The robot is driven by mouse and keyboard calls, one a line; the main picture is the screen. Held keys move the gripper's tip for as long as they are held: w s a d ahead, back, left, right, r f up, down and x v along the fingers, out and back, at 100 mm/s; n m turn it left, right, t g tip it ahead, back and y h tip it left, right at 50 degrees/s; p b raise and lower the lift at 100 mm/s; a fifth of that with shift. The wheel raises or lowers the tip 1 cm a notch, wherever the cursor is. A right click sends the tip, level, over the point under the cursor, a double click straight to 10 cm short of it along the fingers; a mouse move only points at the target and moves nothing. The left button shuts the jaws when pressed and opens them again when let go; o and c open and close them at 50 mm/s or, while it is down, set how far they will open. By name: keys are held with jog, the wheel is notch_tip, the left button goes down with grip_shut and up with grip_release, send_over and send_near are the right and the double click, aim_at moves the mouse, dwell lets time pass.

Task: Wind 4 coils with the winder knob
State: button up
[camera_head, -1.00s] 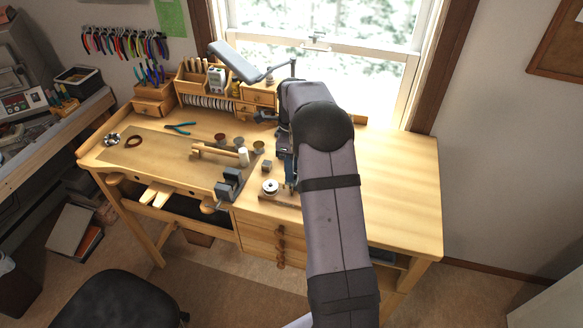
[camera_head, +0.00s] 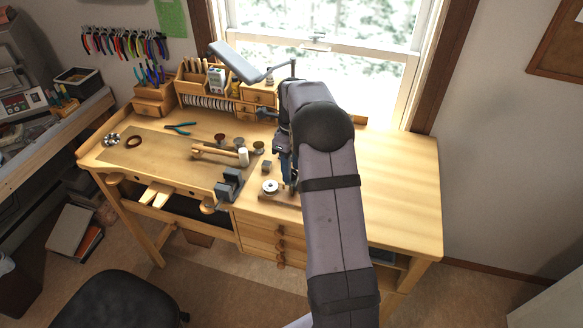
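A small winder with a round silver disc (camera_head: 270,186) sits on a wooden base (camera_head: 281,198) near the front of the bench, right of the vise. My gripper (camera_head: 291,184) points down just right of the disc, at the winder's base. My own arm covers much of it and the right side of the winder. The knob cannot be made out, and I cannot tell whether the fingers are open or touching it. No wire or coils can be made out at this size.
A dark vise (camera_head: 229,186) stands left of the winder at the bench's front edge. A small grey block (camera_head: 266,166), a wooden mallet (camera_head: 222,152) and small cups (camera_head: 239,143) lie close behind. The bench's right side (camera_head: 400,185) is clear.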

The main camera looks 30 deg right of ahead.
dwell(0.3)
jog(key=shift+r+b, duration=1.4)
jog(key=shift+r, duration=2.3)
